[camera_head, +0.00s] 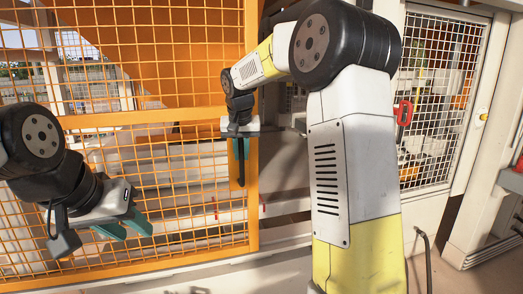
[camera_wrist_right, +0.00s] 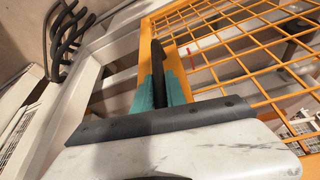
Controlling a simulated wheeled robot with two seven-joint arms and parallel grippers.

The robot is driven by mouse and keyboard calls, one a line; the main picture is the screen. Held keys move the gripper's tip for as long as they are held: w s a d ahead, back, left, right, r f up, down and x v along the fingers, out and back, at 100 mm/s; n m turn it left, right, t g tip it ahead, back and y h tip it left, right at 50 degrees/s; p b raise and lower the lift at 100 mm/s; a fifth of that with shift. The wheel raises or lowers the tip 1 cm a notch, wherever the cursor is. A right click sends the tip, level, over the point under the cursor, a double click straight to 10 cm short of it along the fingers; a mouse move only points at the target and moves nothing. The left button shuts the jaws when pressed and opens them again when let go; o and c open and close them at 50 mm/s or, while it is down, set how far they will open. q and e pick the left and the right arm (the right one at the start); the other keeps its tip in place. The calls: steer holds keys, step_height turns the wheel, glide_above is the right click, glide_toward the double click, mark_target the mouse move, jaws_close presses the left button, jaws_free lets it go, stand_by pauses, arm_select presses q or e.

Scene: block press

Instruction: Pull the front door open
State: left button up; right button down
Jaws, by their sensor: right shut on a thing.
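The front door (camera_head: 150,119) is an orange mesh panel in an orange frame, filling the left half of the head view. It also shows in the right wrist view (camera_wrist_right: 206,44). Its black handle (camera_wrist_right: 158,62) stands upright near the door's free edge. My right gripper (camera_head: 240,148) is shut on the handle, with teal fingers on either side of it in the right wrist view (camera_wrist_right: 160,92). An opening shows beside the door's free edge, so the door seems ajar. My left gripper (camera_head: 125,227) is open and empty, in front of the lower mesh.
A white-framed mesh panel (camera_head: 437,85) with a red handle (camera_head: 404,113) stands to the right. A white sill (camera_head: 285,238) runs below the opening. My right arm hides part of the opening. Black cables (camera_wrist_right: 62,38) hang at upper left in the wrist view.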

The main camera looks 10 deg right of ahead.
steer(key=a, duration=0.7)
steer(key=s+a, duration=0.1)
steer(key=a, duration=1.4)
steer(key=shift+s+a, duration=0.25)
steer(key=shift+s, duration=0.15)
steer(key=c, duration=1.4)
jaws_free()
steer(key=shift+o, duration=0.2)
steer(key=v, duration=0.7)
steer(key=shift+r, duration=0.35)
steer(key=shift+s, duration=0.15)
